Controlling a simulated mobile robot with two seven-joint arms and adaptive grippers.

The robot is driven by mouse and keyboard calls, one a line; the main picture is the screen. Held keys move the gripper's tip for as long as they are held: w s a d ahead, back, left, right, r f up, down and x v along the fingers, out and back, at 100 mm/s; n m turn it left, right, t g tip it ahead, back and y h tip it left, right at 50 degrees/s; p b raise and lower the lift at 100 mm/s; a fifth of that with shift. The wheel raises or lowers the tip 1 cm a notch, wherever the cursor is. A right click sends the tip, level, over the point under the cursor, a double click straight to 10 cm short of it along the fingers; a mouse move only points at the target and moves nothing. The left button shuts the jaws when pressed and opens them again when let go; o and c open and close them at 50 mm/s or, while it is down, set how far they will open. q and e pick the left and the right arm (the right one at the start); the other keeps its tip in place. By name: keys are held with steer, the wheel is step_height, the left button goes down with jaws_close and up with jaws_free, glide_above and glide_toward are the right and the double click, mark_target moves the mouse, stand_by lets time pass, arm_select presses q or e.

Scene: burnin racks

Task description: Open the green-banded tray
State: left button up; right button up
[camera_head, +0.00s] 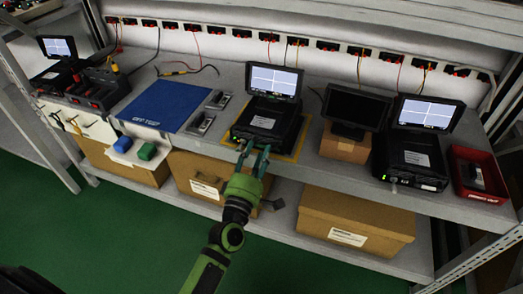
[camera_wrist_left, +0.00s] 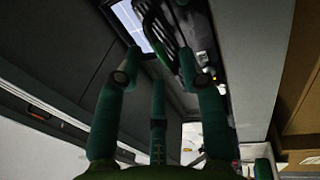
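No tray with a clear green band can be made out in the head view. My left gripper (camera_head: 253,156) is at the shelf's front edge, just in front of a black case with a raised lit screen (camera_head: 268,122). In the left wrist view the open fingers (camera_wrist_left: 158,72) point toward the lit screen (camera_wrist_left: 132,22) and a dark case with a small bright light. Whether a finger touches the case cannot be told. My right gripper is not in view.
A blue mat (camera_head: 168,103) lies left of the case. A dark monitor (camera_head: 354,112) on a cardboard box, another lit case (camera_head: 412,155) and a red bin (camera_head: 477,174) stand to the right. Cardboard boxes (camera_head: 358,218) fill the lower shelf. Cables hang along the back.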

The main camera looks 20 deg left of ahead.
arm_select(q)
steer(key=shift+w+r, duration=0.1)
steer(key=shift+w, duration=0.85)
jaws_close()
steer(key=shift+s, duration=0.1)
